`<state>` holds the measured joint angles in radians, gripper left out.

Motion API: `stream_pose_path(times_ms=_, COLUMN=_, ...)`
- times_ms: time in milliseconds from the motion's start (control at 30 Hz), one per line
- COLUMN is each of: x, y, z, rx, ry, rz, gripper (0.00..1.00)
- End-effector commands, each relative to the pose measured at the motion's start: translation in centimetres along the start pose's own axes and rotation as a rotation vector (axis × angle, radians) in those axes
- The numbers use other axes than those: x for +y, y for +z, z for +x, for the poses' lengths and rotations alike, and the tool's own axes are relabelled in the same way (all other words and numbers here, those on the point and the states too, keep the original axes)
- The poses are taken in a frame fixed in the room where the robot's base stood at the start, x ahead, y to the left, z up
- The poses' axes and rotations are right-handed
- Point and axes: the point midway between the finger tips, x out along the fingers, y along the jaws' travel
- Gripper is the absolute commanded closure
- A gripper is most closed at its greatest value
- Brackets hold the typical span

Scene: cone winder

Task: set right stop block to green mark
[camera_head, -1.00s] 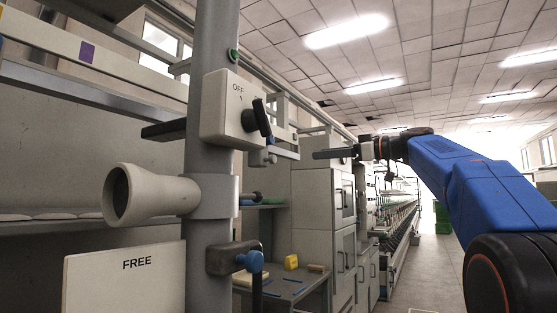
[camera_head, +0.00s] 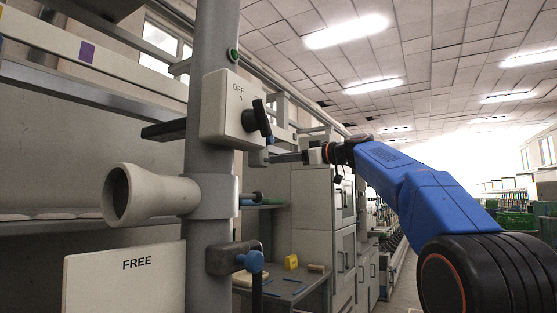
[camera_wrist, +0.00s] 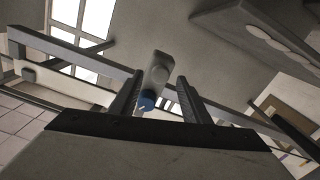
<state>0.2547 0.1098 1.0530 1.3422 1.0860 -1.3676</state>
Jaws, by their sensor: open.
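In the wrist view a grey block (camera_wrist: 157,70) with a blue knob (camera_wrist: 146,100) shows beside a long rail (camera_wrist: 72,51). I take it for a stop block, but cannot tell if it is the right one. My gripper (camera_wrist: 162,75) is open, and the block shows between its two fingers, with no clear contact. In the head view my gripper (camera_head: 275,158) points left, close to the grey post, just right of the switch box. A small blue part (camera_head: 270,140) shows above its fingers. I cannot make out a green mark on the rail.
The grey post (camera_head: 208,160) carries an OFF switch box (camera_head: 225,108), a pale funnel (camera_head: 140,195) and a clamp with a blue knob (camera_head: 251,262). A FREE sign (camera_head: 125,285) is at lower left. Grey cabinets (camera_head: 315,205) stand behind. The aisle on the right is clear.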

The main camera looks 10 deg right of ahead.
Motion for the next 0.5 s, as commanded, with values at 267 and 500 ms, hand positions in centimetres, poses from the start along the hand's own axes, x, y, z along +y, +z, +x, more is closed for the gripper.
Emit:
stream_pose_path(times_ms=267, x=0.0, y=0.0, z=2.0, rx=0.0, ry=0.0, rz=0.0, gripper=0.57)
stream_pose_path(times_ms=500, x=0.0, y=0.0, z=2.1, rx=0.0, ry=0.0, rz=0.0, gripper=0.57)
